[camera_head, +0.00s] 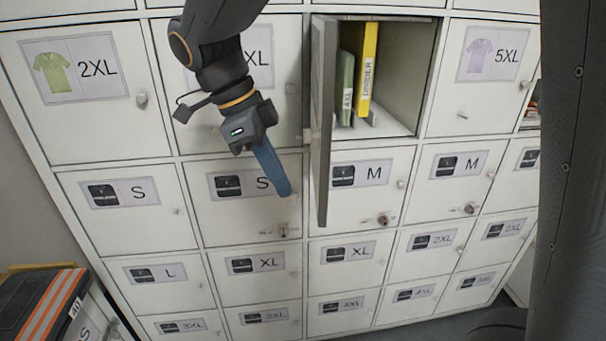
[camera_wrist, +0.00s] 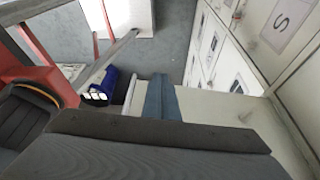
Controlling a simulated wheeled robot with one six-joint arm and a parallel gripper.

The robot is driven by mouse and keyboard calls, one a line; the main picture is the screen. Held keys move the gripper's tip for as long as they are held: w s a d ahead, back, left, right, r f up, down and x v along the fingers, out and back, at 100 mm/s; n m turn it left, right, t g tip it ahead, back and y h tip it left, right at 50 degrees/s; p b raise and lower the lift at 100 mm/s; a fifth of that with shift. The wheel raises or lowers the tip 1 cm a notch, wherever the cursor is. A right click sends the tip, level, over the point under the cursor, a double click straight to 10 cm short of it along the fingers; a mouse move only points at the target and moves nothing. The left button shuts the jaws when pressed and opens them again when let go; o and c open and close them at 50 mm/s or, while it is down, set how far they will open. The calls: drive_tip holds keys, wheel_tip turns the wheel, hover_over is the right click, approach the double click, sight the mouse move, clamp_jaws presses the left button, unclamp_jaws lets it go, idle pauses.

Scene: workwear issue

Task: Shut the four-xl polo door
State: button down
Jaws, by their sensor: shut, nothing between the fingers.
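The four-xl polo door (camera_head: 321,110) stands open in the head view, seen nearly edge-on, hinged at the left side of its compartment (camera_head: 402,75). Inside are a green folded item (camera_head: 346,88) marked 4XL and a yellow item (camera_head: 367,65) marked ORDER. My gripper (camera_head: 284,190) is left of the open door, pointing down, with its blue fingers shut and empty. In the wrist view the fingers (camera_wrist: 160,98) lie in front of a pale panel (camera_wrist: 215,115) that carries a small knob. I cannot tell from these views whether they touch the door.
Closed white locker doors surround the opening, including the 2XL door (camera_head: 85,65) and the 5XL door (camera_head: 492,52). Keys hang from locks below, near the M door (camera_head: 365,188). An orange-striped dark item (camera_head: 42,305) sits at the lower left. Grey floor (camera_wrist: 180,45) shows in the wrist view.

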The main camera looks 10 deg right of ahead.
drive_tip(key=d, duration=0.1)
drive_tip(key=d+p, duration=0.1)
drive_tip(key=d, duration=0.2)
drive_tip(key=shift+s+f+p, duration=0.2)
drive_tip(key=shift+s+p, duration=0.15)
drive_tip(key=shift+d, duration=0.15)
